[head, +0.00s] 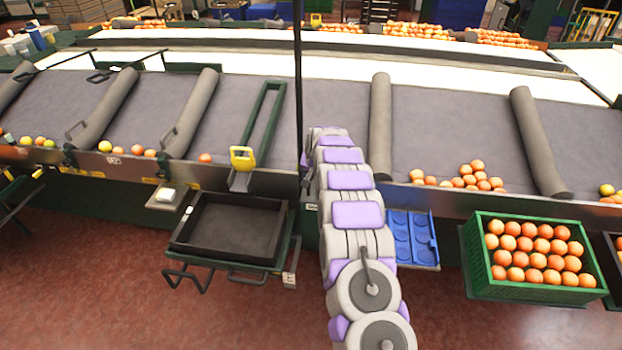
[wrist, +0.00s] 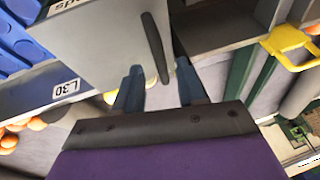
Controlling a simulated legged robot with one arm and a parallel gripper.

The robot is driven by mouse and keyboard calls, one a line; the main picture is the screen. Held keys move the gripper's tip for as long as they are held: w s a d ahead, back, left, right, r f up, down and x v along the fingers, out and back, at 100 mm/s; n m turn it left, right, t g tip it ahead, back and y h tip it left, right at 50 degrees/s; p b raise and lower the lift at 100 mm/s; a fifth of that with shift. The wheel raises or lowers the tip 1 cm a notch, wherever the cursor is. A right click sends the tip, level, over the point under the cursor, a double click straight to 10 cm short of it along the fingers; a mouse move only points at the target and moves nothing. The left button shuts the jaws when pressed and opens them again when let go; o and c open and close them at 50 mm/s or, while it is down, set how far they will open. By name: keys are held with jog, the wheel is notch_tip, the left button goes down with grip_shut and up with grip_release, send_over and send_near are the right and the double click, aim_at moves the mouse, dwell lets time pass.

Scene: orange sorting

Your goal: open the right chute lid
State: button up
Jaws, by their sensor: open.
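In the wrist view, a light grey panel (wrist: 105,42) with part of a printed word carries a dark bar handle (wrist: 154,45); it looks like the chute lid and lies flat-looking, apparently closed. My gripper (wrist: 159,68) has its two blue fingers apart. The lower end of the handle shows between the fingers, nearer the right one; I cannot tell whether they touch it. In the head view, my arm reaches forward over the station and hides the gripper and most of the panel.
An empty black crate (head: 181,240) stands left of my arm, below a yellow handle (head: 242,158). A blue tray (head: 433,237) and a green crate (head: 485,283) of oranges are on the right. A thin dark post (head: 298,80) rises close to my arm. An L30 label (wrist: 66,89) is near the panel.

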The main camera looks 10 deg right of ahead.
jog(key=shift+w+a+f, duration=0.1)
jog(key=shift+w+f, duration=0.25)
jog(key=shift+f, duration=0.3)
jog(key=shift+c, duration=0.3)
grip_shut()
